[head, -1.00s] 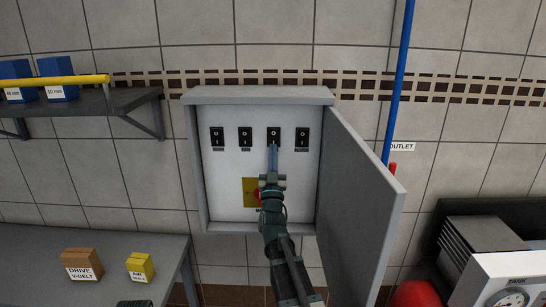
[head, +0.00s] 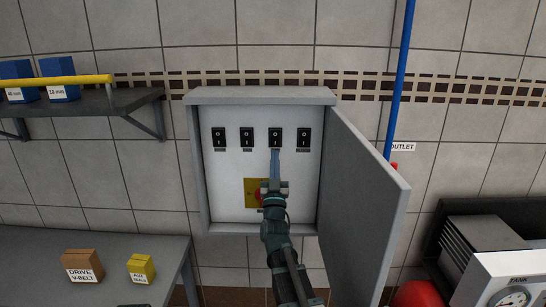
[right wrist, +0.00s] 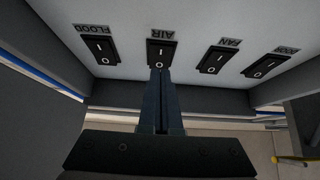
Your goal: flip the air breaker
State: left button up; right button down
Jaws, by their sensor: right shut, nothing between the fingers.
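The air breaker (head: 275,136) is a black rocker switch, third from left in a row inside the open grey box. In the right wrist view the breaker (right wrist: 161,52) sits under a label reading AIR, upside down, with its I and 0 marks visible. I cannot tell for sure which way its rocker is tilted. My right gripper (head: 275,152) is shut and empty, its fingertips at the breaker's lower end. In the right wrist view the fingertips (right wrist: 161,76) are close to the 0 mark; contact cannot be told. My left gripper is not in view.
Neighbouring breakers, FAN (right wrist: 215,59) and FLOOD (right wrist: 99,49), sit close on either side. The box door (head: 362,205) stands open at the right. A yellow plate (head: 250,193) is lower in the box, partly hidden by my arm. A shelf (head: 110,101) is at the left.

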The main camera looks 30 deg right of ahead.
jog(key=w+f+b+v, duration=0.1)
jog(key=b+v, duration=0.6)
jog(key=v, duration=0.3)
jog(key=shift+d+f+b, duration=0.25)
jog(key=shift+f+b, duration=0.15)
